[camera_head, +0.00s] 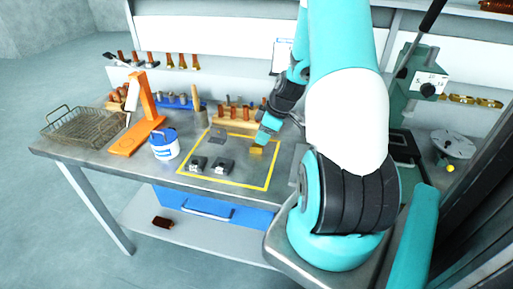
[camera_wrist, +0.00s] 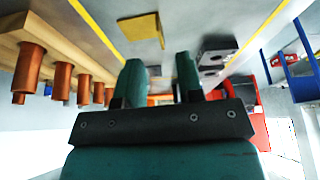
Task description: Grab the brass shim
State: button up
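The brass shim (camera_head: 256,151) is a small yellow plate lying on the metal bench, inside the yellow taped outline near its right side. In the wrist view the shim (camera_wrist: 142,28) shows near the top, a little left of centre, beyond the fingertips. My gripper (camera_head: 263,137) is close above the shim in the head view. In the wrist view my gripper (camera_wrist: 160,68) has its two teal fingers apart, with nothing between them. The shim appears apart from the fingers; the exact height gap is hard to tell.
Two dark metal blocks (camera_head: 210,165) and a grey plate (camera_head: 217,137) lie inside the outline. A wooden rack of copper pieces (camera_head: 236,122) stands behind. A blue-and-white tub (camera_head: 164,145), orange stand (camera_head: 142,115) and wire basket (camera_head: 82,124) are at left.

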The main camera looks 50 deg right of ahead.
aim_at(257, 145)
jog(key=shift+p+x, duration=0.95)
jog(key=shift+x, duration=1.7)
grip_shut()
